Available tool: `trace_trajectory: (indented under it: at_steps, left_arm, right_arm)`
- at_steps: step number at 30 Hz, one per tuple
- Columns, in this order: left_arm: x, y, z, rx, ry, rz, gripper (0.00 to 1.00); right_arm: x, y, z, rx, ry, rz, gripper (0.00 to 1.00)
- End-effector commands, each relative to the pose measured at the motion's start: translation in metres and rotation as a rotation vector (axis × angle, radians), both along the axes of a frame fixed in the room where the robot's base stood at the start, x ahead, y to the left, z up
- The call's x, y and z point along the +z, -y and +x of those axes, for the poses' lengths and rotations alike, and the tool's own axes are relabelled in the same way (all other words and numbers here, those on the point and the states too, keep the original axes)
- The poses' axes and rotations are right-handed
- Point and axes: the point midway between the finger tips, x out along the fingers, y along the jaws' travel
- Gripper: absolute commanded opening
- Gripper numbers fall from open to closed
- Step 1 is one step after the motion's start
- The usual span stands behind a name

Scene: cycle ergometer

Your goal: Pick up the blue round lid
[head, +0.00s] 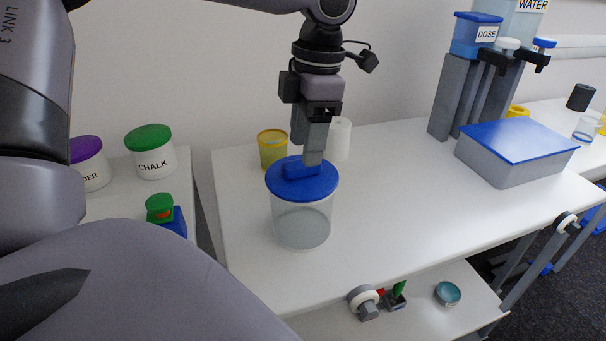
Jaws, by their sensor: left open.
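The blue round lid (318,188) sits on top of a clear cylindrical jar (302,225) on the white table, near its left side. The lid has a raised blue block handle (301,169) on top. My left gripper (312,160) points straight down at the handle, with its fingers at the handle's height. The fingers are open; from this angle I cannot tell whether they touch the handle. Part of the handle is hidden behind a finger. My right gripper is not in view.
A yellow cup (272,148) and a white roll (341,139) stand just behind the jar. A grey box with a flat blue lid (518,138) and a dispenser stand (462,92) are at the right. The table (400,190) is clear between them.

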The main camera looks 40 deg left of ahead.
Motion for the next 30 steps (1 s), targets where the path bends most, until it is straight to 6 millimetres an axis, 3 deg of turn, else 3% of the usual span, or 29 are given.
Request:
trace_trajectory:
  at_steps: [6, 14, 15, 20, 30]
  left_arm:
    - [-0.029, -0.003, -0.004, 0.0, -0.003, -0.001, 0.55]
    - [-0.033, -0.003, -0.004, 0.0, 0.0, 0.001, 0.55]
    - [-0.033, -0.003, -0.004, 0.0, 0.0, 0.001, 0.52]
    - [-0.033, -0.003, -0.004, 0.0, 0.0, 0.001, 0.0]
    - [-0.031, -0.003, -0.004, 0.0, 0.0, 0.001, 0.0]
  right_arm:
    - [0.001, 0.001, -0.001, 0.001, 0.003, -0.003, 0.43]
    - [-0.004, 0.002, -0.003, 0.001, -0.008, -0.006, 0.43]
    - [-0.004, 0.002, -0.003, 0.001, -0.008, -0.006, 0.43]
    - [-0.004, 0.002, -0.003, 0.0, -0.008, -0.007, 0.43]
    - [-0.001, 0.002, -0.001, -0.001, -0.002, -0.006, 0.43]
